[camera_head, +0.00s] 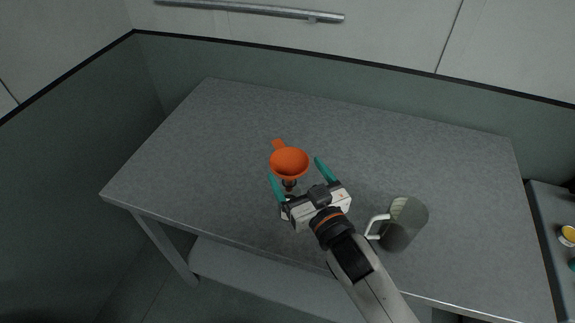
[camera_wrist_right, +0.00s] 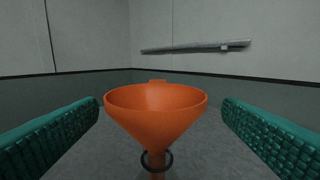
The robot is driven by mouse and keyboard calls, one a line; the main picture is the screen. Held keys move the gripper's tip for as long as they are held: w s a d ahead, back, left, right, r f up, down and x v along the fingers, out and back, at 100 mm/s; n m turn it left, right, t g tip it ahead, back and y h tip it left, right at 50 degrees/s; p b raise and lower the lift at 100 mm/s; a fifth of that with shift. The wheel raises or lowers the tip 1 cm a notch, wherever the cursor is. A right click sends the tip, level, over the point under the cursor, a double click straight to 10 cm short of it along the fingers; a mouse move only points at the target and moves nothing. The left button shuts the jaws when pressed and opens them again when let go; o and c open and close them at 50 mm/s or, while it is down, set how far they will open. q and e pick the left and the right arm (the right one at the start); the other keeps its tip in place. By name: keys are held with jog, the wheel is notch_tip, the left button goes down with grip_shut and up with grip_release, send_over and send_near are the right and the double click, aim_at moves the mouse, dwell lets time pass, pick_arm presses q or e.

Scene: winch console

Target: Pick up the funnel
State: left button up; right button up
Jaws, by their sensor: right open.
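The orange funnel (camera_head: 289,163) stands upright near the middle of the grey table, its wide mouth up and a tab on its far rim. In the right wrist view the funnel (camera_wrist_right: 155,118) is centred between the teal fingers, with a dark ring around its narrow stem. My right gripper (camera_head: 297,170) is open, with one finger on each side of the funnel. A gap shows between each finger and the funnel's cone in the wrist view. The bottom of the stem is hidden. My left gripper is not in view.
A grey-green jug (camera_head: 405,226) with a white handle stands on the table (camera_head: 430,150), right of my right arm. The table's left and back areas are clear. A lower side surface (camera_head: 552,215) at the far right holds a yellow-topped item (camera_head: 568,234).

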jog(key=p+x, duration=0.1)
jog(key=x, duration=0.2)
jog(key=shift+w+a+r, duration=0.1)
jog(key=shift+w+a, duration=0.1)
jog(key=shift+a, duration=0.1)
jog(key=shift+w+a, duration=0.2)
jog(key=shift+w, duration=0.3)
jog(key=c, duration=1)
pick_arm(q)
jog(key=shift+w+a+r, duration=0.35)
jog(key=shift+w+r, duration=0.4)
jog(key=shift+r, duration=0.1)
pick_arm(e)
jog(key=shift+s, duration=0.1)
notch_tip(320, 180, up, 18)
notch_tip(320, 180, up, 5)
jog(key=p, duration=0.6)
send_over(283, 153)
jog(key=v, duration=0.3)
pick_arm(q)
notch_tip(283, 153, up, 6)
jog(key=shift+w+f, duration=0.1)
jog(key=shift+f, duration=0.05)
pick_arm(e)
jog(key=shift+a+r, duration=0.1)
